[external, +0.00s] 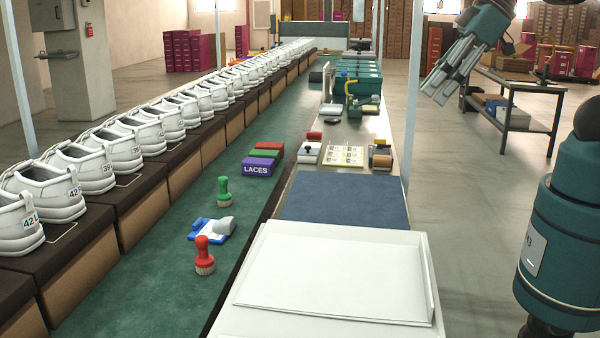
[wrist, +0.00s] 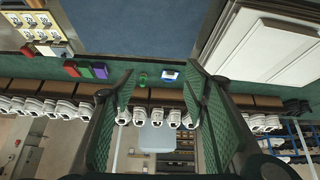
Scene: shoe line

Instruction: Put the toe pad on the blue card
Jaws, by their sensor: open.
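A small blue-and-white card (external: 205,236) lies on the green surface between the red and green stamps. A grey rounded piece (external: 225,225), possibly the toe pad, is at the card's right edge; I cannot tell whether it rests on the card or beside it. In the wrist view the blue card (wrist: 170,75) shows small between my fingers, far off. My gripper (external: 440,92) is high at the upper right, away from the table. Its fingers (wrist: 160,95) are apart with nothing between them.
A red stamp (external: 204,255) and a green stamp (external: 223,193) stand near the card. Coloured laces boxes (external: 258,167) sit behind. A row of white shoes (external: 110,145) lines the left. A dark blue mat (external: 345,205) and white tray (external: 330,275) lie right.

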